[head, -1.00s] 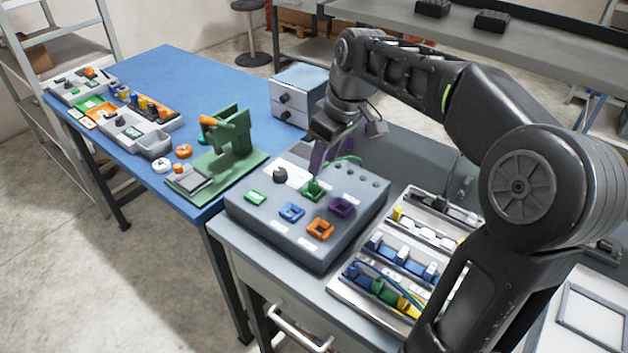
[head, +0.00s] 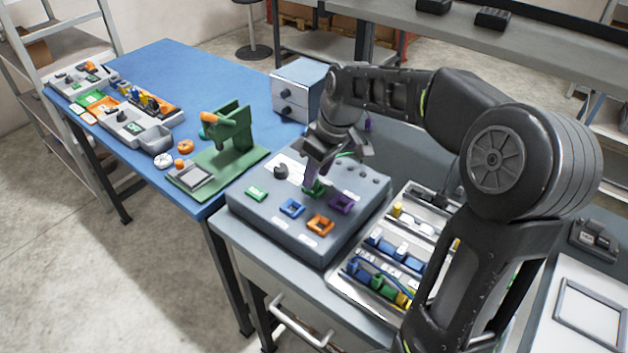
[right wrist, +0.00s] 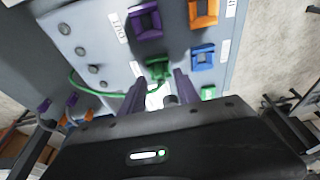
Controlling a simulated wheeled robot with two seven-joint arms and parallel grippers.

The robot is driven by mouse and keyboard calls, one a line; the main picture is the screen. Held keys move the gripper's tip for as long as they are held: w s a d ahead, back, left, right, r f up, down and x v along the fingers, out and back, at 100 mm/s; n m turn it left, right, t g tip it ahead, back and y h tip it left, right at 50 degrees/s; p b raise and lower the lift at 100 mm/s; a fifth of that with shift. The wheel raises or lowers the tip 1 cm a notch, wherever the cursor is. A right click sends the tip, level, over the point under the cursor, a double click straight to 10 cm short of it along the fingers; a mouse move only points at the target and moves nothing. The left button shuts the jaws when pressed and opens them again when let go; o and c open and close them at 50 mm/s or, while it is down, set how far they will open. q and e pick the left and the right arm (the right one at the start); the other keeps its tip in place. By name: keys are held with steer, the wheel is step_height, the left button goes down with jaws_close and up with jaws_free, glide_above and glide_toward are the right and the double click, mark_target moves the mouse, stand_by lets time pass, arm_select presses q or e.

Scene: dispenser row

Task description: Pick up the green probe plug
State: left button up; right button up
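The green probe plug (right wrist: 158,68) sits at the green socket on the top of a grey panel box (head: 270,225), with a thin green cable (right wrist: 90,90) running from it. In the head view the green part (head: 315,189) is mostly hidden by my right gripper (head: 318,174). My right gripper comes down from above. In the right wrist view its two purple fingers (right wrist: 160,88) are apart, one on each side of the plug's near end. I cannot tell whether they touch it. My left gripper is not clearly in view.
Blue (head: 291,208), orange (head: 320,224) and purple (head: 342,204) sockets and a black knob (head: 281,171) surround the plug. A tray of coloured parts (head: 345,283) stands right of the box. A green stand (head: 235,140) is on the blue table to the left.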

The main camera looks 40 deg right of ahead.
steer(key=shift+x, duration=0.9)
jaws_close()
stand_by(0.4)
